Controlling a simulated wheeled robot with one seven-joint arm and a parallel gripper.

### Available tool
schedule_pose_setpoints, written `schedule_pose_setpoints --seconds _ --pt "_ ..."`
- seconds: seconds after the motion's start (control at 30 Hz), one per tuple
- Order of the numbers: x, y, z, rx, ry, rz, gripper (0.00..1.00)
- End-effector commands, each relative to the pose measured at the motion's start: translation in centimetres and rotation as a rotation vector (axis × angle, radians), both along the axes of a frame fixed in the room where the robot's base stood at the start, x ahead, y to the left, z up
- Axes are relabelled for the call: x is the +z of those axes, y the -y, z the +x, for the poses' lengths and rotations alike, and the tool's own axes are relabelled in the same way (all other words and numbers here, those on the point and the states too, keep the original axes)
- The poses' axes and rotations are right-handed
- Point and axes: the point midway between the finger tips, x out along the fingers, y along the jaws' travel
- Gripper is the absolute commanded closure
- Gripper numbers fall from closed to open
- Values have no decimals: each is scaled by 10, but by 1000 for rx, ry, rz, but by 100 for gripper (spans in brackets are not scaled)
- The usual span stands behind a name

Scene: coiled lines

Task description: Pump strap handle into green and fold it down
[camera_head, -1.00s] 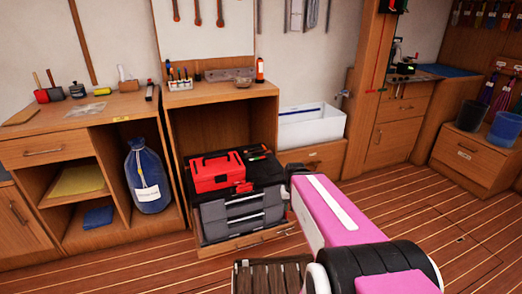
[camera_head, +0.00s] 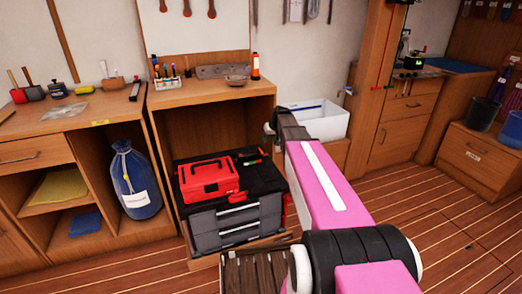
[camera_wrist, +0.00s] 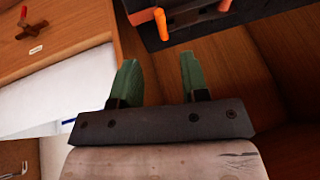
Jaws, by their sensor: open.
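A small dark device with a bright green spot (camera_head: 411,62) stands on the right-hand cabinet top. A thin red line (camera_head: 383,45), possibly the strap, runs down the wooden post beside it. The strap handle is too small to make out here, and the device is not recognisable in the wrist view. My gripper (camera_head: 269,132) is in front of the open shelf cabinet's right side, well left of the device. In the wrist view my gripper (camera_wrist: 157,80) shows two green fingers apart, with nothing between them.
A red toolbox (camera_head: 207,179) sits on a grey drawer case (camera_head: 237,219) in the open cabinet. A white bin (camera_head: 325,122) stands behind my arm. A blue bag (camera_head: 135,182) is at left; buckets (camera_head: 481,115) stand right. Floor at right (camera_head: 400,230) is clear.

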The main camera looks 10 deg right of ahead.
Motion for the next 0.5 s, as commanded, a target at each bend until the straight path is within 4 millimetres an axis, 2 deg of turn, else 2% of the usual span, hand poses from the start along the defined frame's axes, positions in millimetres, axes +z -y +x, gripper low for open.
schedule_pose_setpoints --seconds 0.5 --pt "-77 -21 28 0 -3 0 59"
